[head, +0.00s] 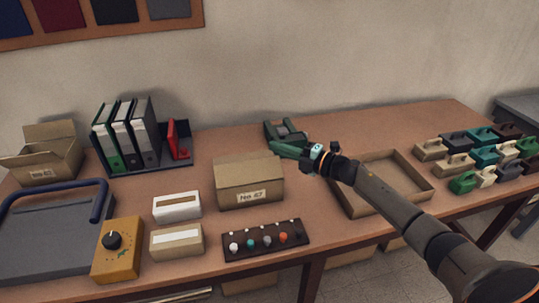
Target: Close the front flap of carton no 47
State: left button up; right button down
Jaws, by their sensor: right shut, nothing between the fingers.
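Carton no 47 (235,197) is a brown cardboard box in the middle of the table, with a white "No 47" label on its front. A cardboard panel shows above the front edge; I cannot tell clearly which flaps are folded down. My right gripper (281,150) comes in from the right. It is shut and empty, just beyond the carton's back right corner, and seems apart from it. My left gripper is not in view.
A green device (287,131) stands right behind my right gripper. An empty shallow tray (421,194) lies under my right arm. A white box (177,207), a tan box (177,242) and a dark strip with knobs (266,241) lie in front. Binders (126,135) and an open carton (48,160) stand left.

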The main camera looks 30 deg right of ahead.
jog(key=a+m+t+h+b, duration=0.4)
jog(key=a+m+b, duration=0.1)
jog(key=a+m, duration=0.5)
jog(key=s+a+f+m+g+h+b, duration=0.25)
jog(key=s+m+h+b, duration=0.45)
jog(key=m, duration=0.9)
jog(key=h+p, duration=0.2)
send_over(248, 176)
jog(key=s, duration=0.1)
notch_tip(248, 176, down, 2)
jog(key=shift+a+f+g, duration=0.1)
jog(key=shift+f+g, duration=0.05)
jog(key=shift+g, duration=0.2)
jog(key=shift+w+f, duration=0.3)
jog(key=shift+f, duration=0.15)
jog(key=shift+w+f, duration=0.1)
jog(key=shift+w, duration=0.05)
